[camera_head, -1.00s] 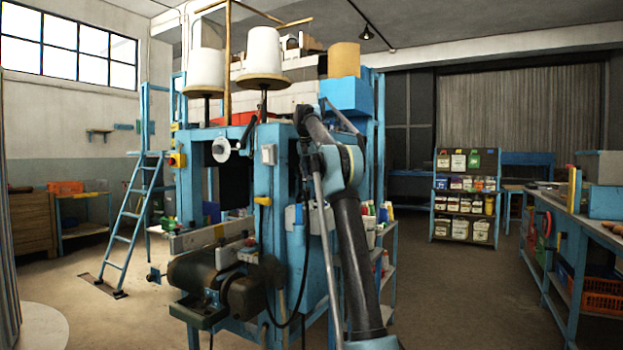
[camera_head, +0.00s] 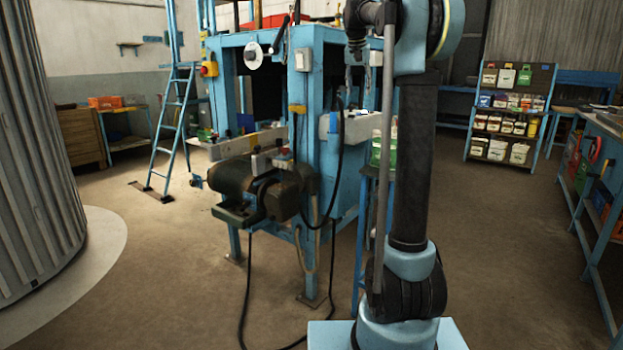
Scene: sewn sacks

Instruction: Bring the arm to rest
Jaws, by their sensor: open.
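My arm (camera_head: 412,170) stands upright at the right of centre, on its light blue base joint at the bottom of the picture. Its dark upper link rises to a blue and dark elbow joint at the top, cut off by the picture's upper edge. A thin grey rod runs beside the link. A dark part of the arm reaches left from the elbow and leaves the view at the top.
A blue machine frame (camera_head: 318,160) with a dark motor (camera_head: 262,188) stands behind and left of my arm. Black cables hang to the floor. A grey ribbed cylinder (camera_head: 40,150) is at far left, a blue bench (camera_head: 600,190) at right. The floor (camera_head: 510,250) at right is open.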

